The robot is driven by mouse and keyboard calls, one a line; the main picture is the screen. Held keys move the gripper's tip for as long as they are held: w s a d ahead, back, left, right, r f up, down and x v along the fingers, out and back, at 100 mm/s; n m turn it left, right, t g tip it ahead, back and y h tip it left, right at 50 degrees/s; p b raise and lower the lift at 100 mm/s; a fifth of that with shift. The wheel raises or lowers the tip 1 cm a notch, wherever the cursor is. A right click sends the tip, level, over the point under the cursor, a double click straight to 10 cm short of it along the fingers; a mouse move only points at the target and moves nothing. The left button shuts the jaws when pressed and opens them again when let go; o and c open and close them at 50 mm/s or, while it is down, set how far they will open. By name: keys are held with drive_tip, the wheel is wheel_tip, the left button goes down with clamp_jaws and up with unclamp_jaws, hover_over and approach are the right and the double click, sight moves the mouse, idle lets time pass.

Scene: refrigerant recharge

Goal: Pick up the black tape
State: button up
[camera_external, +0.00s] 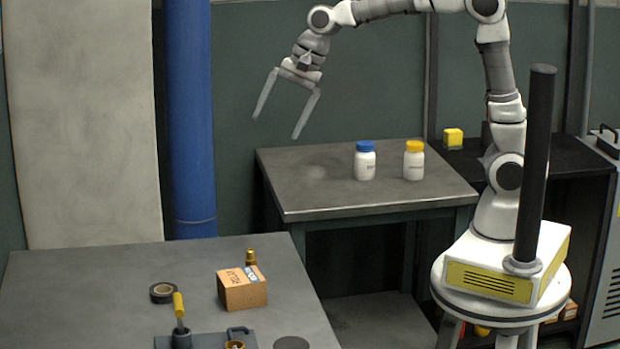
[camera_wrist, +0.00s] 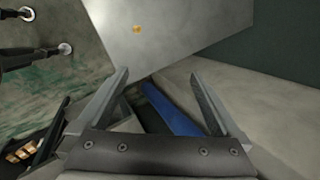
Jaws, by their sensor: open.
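The black tape (camera_external: 163,292) is a dark ring lying flat on the grey table at the lower left of the external view. My gripper (camera_external: 279,127) is open and empty, high in the air above and to the right of the tape, well apart from it. In the wrist view my gripper (camera_wrist: 157,75) shows two spread fingers with nothing between them. I cannot make out the tape in the wrist view.
Beside the tape are a cardboard box (camera_external: 242,289), a brass fitting (camera_external: 251,258) and a yellow-handled tool (camera_external: 179,305). A second table (camera_external: 300,185) holds a blue-capped bottle (camera_external: 365,161) and a yellow-capped bottle (camera_external: 414,161). A blue pipe (camera_external: 190,120) stands behind.

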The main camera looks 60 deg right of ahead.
drive_tip(key=w+a+f+m+g, duration=0.1)
drive_tip(key=w+a+f+m, duration=0.2)
drive_tip(key=a, duration=0.4)
drive_tip(key=w+a+f+m, duration=0.1)
drive_tip(key=a+f+m, duration=0.2)
drive_tip(key=a+f, duration=0.35)
drive_tip(key=w+a+f+m+g, duration=0.1)
drive_tip(key=w+a+f+m, duration=0.2)
drive_tip(key=a, duration=0.5)
drive_tip(key=shift+y, duration=0.4)
drive_tip(key=x, duration=0.4)
drive_tip(key=b+x, duration=0.1)
drive_tip(key=x, duration=0.7)
drive_tip(key=shift+s+b, duration=0.3)
drive_tip(key=shift+b, duration=0.1)
drive_tip(key=shift+w+a+x, duration=0.1)
drive_tip(key=shift+x, duration=1.45)
drive_tip(key=shift+w+a+x, duration=0.1)
drive_tip(key=shift+x, duration=1.45)
drive_tip(key=shift+r, duration=0.15)
drive_tip(key=shift+c, duration=0.2)
drive_tip(key=c, duration=1.2)
